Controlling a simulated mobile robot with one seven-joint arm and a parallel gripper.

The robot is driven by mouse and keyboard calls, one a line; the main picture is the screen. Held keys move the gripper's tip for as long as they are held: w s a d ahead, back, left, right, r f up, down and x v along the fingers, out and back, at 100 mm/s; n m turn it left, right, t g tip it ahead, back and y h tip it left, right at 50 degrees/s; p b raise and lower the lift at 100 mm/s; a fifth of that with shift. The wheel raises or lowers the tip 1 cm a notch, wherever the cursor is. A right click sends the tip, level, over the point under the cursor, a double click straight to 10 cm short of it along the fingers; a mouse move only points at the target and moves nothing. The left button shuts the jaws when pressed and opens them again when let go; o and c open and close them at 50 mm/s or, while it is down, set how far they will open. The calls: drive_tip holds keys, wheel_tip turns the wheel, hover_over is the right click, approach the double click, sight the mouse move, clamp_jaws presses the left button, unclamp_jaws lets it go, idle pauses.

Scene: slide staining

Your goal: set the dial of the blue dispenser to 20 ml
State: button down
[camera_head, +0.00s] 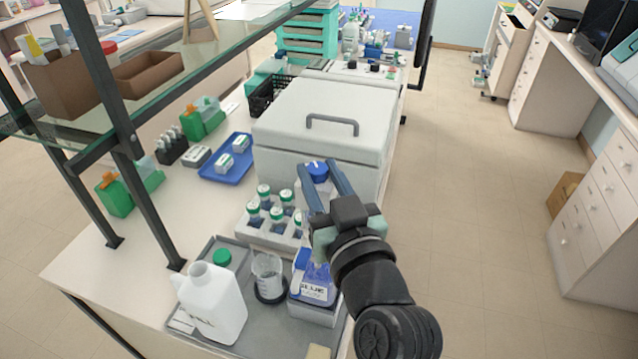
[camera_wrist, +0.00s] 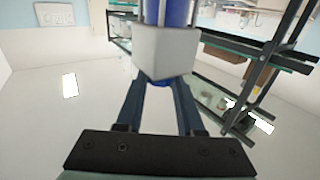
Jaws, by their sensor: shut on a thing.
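A blue top (camera_head: 316,168) shows between the fingers of my gripper (camera_head: 319,177). In the wrist view, a white block (camera_wrist: 165,50) with a blue cylinder (camera_wrist: 178,12) sits at the tips of my gripper (camera_wrist: 160,84). A bit of blue, seemingly the dial, shows between the fingers under the block. My gripper is shut on it. The dial's scale and setting cannot be read. My arm hides part of the dispenser.
A white jug (camera_head: 211,305), a beaker (camera_head: 267,272) and the grey tray (camera_head: 263,335) are close by. A rack of green-capped tubes (camera_head: 262,235) stands behind them. A large white lidded box (camera_head: 325,110) is behind my gripper. A glass shelf (camera_head: 150,100) overhangs the left side.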

drive_tip(key=shift+d+n+g+y+b, duration=0.15)
drive_tip(key=shift+n+g+y+b, duration=0.55)
drive_tip(key=shift+n+y+b, duration=0.65)
drive_tip(key=shift+m+y, duration=0.25)
drive_tip(key=c, duration=0.5)
unclamp_jaws()
drive_tip(key=shift+w, duration=0.1)
drive_tip(key=b+v, duration=0.3)
drive_tip(key=v, duration=1)
drive_tip(key=shift+b, duration=0.4)
